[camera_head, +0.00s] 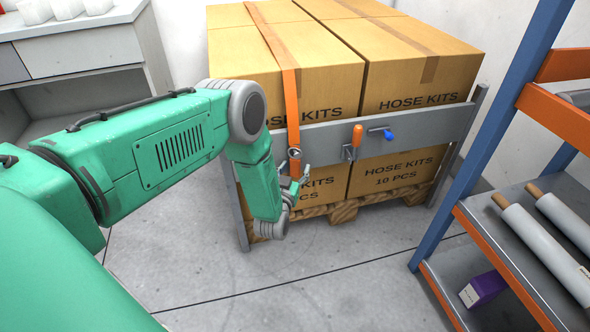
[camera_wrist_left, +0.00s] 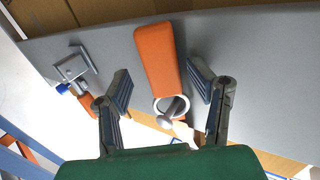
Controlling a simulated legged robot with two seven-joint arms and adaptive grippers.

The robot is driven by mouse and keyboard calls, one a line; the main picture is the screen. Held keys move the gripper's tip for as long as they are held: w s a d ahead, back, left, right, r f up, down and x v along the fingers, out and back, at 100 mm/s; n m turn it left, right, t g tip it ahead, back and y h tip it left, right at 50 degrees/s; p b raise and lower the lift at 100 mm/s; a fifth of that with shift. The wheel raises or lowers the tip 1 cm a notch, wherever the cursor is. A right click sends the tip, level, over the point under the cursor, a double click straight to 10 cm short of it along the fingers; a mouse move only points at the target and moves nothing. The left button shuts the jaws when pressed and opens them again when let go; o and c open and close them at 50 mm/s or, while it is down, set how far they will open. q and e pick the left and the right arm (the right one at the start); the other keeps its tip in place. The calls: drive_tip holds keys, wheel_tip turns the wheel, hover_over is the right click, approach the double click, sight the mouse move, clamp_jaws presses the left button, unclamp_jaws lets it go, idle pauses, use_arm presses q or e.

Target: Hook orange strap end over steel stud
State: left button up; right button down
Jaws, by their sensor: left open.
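The orange strap (camera_head: 290,85) runs over the boxes and hangs down across the grey rail. Its thick orange end (camera_wrist_left: 157,60) carries a metal ring (camera_wrist_left: 158,104), which also shows in the head view (camera_head: 294,153). The steel stud (camera_wrist_left: 174,110), a short pin with a rounded head, shows within the ring's outline. The ring appears to be around the stud, though how far on it sits I cannot tell. My left gripper (camera_head: 296,181) is open, its fingers (camera_wrist_left: 161,80) apart on either side of the strap end, with gaps visible. My right gripper is out of view.
The grey rail (camera_head: 430,122) crosses the front of the hose-kit boxes (camera_head: 400,175) on a pallet (camera_head: 345,211). An orange-handled clamp (camera_head: 357,135) and a blue handle (camera_head: 383,134) project from it. A blue-and-orange shelf rack (camera_head: 440,200) stands right. Floor in front is clear.

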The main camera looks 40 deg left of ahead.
use_arm(q)
drive_tip(key=shift+s+f, duration=0.1)
drive_tip(key=shift+s, duration=0.3)
drive_tip(key=v, duration=1.1)
drive_tip(key=shift+d, duration=0.15)
drive_tip(key=s+d+f+m+g+h, duration=0.2)
drive_tip(key=s+d+f+g+h, duration=0.15)
drive_tip(key=s+g, duration=0.4)
drive_tip(key=s+d+f+m+g+h, duration=0.25)
drive_tip(key=s+d+g, duration=0.2)
drive_tip(key=s, duration=0.55)
drive_tip(key=s+r+g, duration=0.3)
drive_tip(key=s+g, duration=0.2)
drive_tip(key=s, duration=0.7)
wheel_tip(320, 180, up, 18)
drive_tip(key=p, duration=1.8)
drive_tip(key=shift+w+a+t, duration=0.2)
drive_tip(key=shift+w+t, duration=0.1)
drive_tip(key=shift+w, duration=0.05)
